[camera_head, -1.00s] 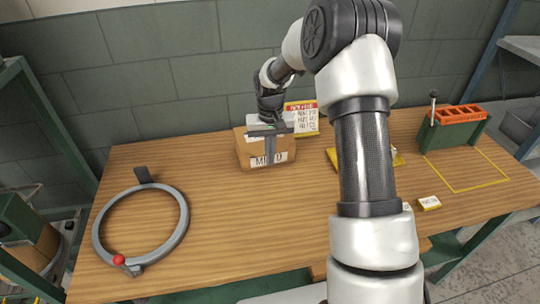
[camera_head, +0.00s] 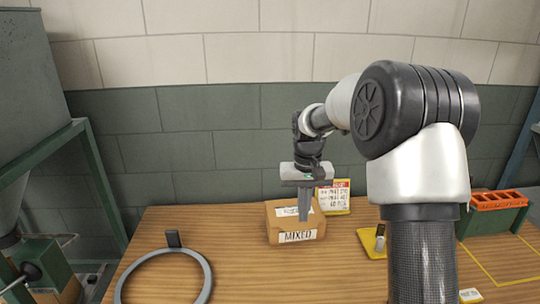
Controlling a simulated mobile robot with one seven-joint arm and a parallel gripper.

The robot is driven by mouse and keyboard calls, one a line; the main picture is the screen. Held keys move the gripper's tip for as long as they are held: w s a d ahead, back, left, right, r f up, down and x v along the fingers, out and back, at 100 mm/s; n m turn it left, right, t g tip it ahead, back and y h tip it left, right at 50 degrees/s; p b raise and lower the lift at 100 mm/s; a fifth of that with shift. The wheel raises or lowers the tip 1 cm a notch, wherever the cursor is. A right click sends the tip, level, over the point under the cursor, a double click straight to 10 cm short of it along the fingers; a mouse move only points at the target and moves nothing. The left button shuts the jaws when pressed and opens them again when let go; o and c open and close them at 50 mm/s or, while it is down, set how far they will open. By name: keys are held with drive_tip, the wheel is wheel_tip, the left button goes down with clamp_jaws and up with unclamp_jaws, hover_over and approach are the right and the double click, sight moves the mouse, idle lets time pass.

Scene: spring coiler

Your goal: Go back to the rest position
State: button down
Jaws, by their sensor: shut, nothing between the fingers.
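My gripper (camera_head: 305,218) hangs pointing down in the middle of the view, its fingers shut with nothing between them. It shows in front of a cardboard box (camera_head: 281,224) labelled MIXED on the wooden table. The fingertips overlap the box in the picture; I cannot tell the exact gap between them. My arm rises on the right and hides part of the table behind it.
A grey ring (camera_head: 206,284) lies at the left of the table (camera_head: 260,275), cut by the lower edge. A sign card (camera_head: 333,197) stands behind the box. A yellow item (camera_head: 372,243), an orange-topped green holder (camera_head: 499,200) and a yellow outlined area are at right.

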drive_tip(key=s+r+t+p, duration=0.2)
drive_tip(key=s+r+t, duration=0.1)
drive_tip(key=s+r, duration=1.2)
drive_tip(key=s+r+t+p, duration=0.1)
drive_tip(key=s+r+t, duration=0.1)
drive_tip(key=s, duration=1.2)
drive_tip(key=shift+s+r+n+p, duration=0.2)
drive_tip(key=shift+r+n+p, duration=0.1)
drive_tip(key=shift+r+p, duration=0.05)
drive_tip(key=shift+a, duration=0.1)
